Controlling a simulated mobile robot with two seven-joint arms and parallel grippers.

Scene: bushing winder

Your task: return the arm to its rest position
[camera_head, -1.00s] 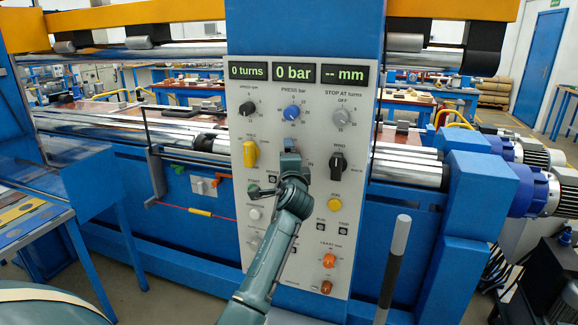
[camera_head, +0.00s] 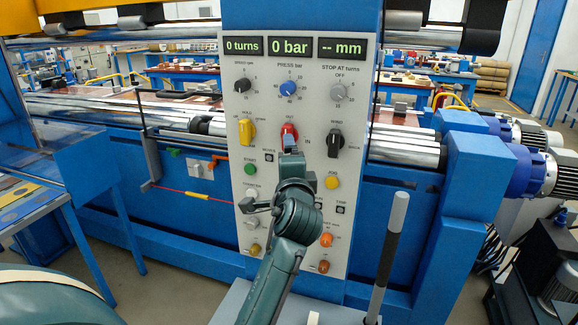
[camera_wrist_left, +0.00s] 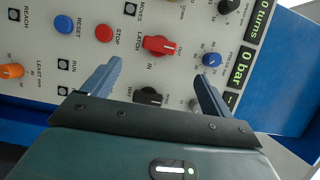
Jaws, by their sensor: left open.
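My left gripper (camera_head: 289,148) is in front of the control panel (camera_head: 262,215), just below the red knob (camera_head: 289,131), in the head view. In the left wrist view the same gripper (camera_wrist_left: 160,75) has its two blue-grey fingers spread, with nothing between them. The red knob (camera_wrist_left: 158,45) shows beyond the fingertips, apart from them. Its handle stands upright on the panel in the head view. My arm hides part of the panel's lower middle. My right gripper is not in view.
A yellow knob (camera_head: 247,131) and a black knob (camera_head: 334,142) flank the red one. A dark post with a pale top (camera_head: 388,255) stands right of my arm. A blue table (camera_head: 62,190) is at the left. The displays read 0 turns, 0 bar and -- mm.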

